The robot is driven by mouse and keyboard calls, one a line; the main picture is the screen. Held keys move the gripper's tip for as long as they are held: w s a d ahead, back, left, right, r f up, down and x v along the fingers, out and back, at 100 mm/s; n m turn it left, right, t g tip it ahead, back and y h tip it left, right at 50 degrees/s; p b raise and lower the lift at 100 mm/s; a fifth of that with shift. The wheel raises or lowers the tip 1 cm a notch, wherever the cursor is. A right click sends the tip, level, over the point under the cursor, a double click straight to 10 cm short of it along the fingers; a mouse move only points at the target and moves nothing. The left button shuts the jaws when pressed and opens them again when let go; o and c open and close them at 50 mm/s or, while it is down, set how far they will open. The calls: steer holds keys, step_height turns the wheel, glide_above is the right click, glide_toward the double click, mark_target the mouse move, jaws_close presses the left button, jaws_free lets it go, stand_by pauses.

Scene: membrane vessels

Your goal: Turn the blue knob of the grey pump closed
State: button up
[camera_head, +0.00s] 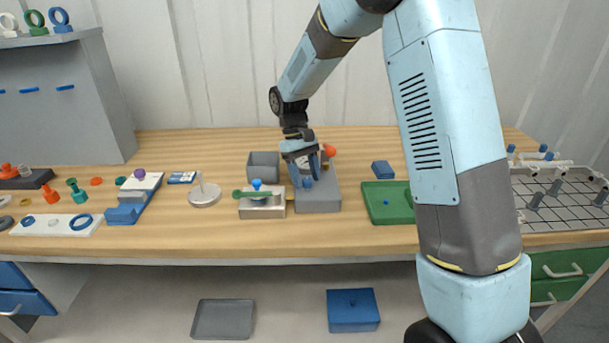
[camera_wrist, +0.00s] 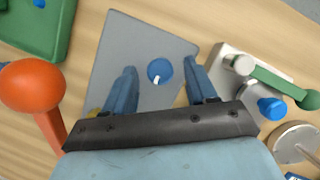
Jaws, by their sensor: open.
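The grey pump (camera_head: 320,199) stands on the table near the middle in the head view. Its flat grey top (camera_wrist: 120,45) fills the upper middle of the wrist view. The blue knob (camera_wrist: 159,70) on it is round with a small white mark on its lower edge. It also shows small in the head view (camera_head: 307,183). My gripper (camera_wrist: 160,73) points down over the pump and is open. Its two blue fingers lie left and right of the knob in the wrist view, with gaps on both sides. Whether the fingertips reach down to the knob's height, I cannot tell.
An orange ball-topped lever (camera_wrist: 33,88) rises close to my gripper's left in the wrist view. A metal block with a green-handled valve and blue knob (camera_head: 257,189) stands left of the pump. A grey bin (camera_head: 263,166) is behind it. A green tray (camera_head: 388,203) lies to the right.

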steer(key=v, duration=1.3)
steer(key=shift+w+r, duration=0.2)
steer(key=shift+r, duration=0.05)
steer(key=shift+a, duration=0.15)
